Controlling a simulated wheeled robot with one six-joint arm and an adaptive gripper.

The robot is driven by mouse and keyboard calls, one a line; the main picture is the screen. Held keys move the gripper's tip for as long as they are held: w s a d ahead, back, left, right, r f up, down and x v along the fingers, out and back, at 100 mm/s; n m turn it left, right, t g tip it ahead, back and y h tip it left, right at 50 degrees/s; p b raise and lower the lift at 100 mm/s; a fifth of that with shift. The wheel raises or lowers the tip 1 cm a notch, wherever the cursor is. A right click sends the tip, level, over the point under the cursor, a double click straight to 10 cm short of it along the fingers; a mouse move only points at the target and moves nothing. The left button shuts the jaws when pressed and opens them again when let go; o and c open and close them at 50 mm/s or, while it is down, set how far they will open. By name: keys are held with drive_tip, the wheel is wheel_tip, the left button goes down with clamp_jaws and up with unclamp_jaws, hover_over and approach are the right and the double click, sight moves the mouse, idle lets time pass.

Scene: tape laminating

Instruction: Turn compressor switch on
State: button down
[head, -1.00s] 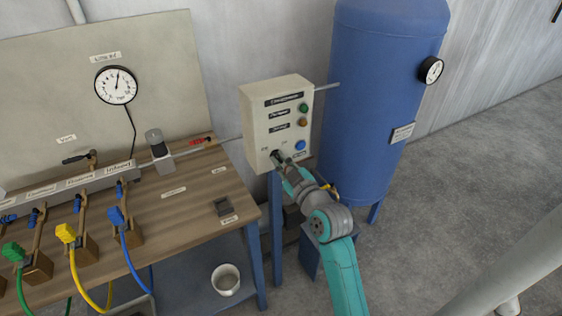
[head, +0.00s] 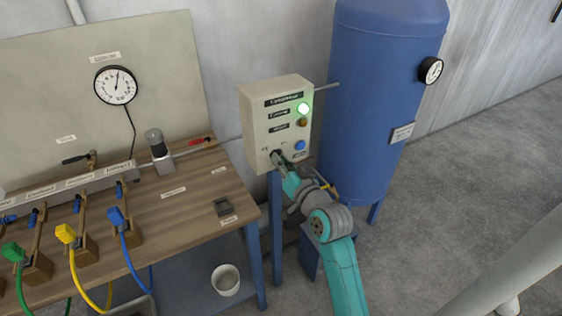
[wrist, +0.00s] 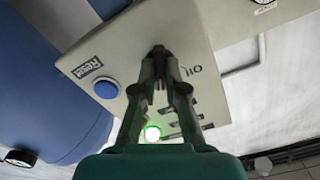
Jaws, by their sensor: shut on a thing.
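The compressor control box (head: 259,115) is a beige panel on a blue post, with labels on its front. Its upper green lamp (head: 303,109) is lit; the lamp below it (head: 303,123) is dark amber. A blue button (head: 300,145) sits lower right. The black compressor switch (wrist: 158,52) is at the lower left of the panel, between my fingertips in the wrist view. My gripper (head: 279,158) is shut on this switch. The fingers hide most of it, so its exact angle is hard to read. The blue button also shows in the wrist view (wrist: 106,89), beside the fingers.
A blue tank (head: 375,90) with a gauge (head: 431,70) stands right behind the box. A wooden workbench (head: 175,205) with valves and coloured hoses is at left. A white bucket (head: 226,279) sits on its lower shelf. Floor at right is clear.

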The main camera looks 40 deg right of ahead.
drive_tip(key=shift+f+m, duration=0.1)
drive_tip(key=shift+m, duration=1.8)
drive_tip(key=c, duration=1.2)
unclamp_jaws()
drive_tip(key=shift+s, duration=0.1)
drive_tip(key=v, duration=1.2)
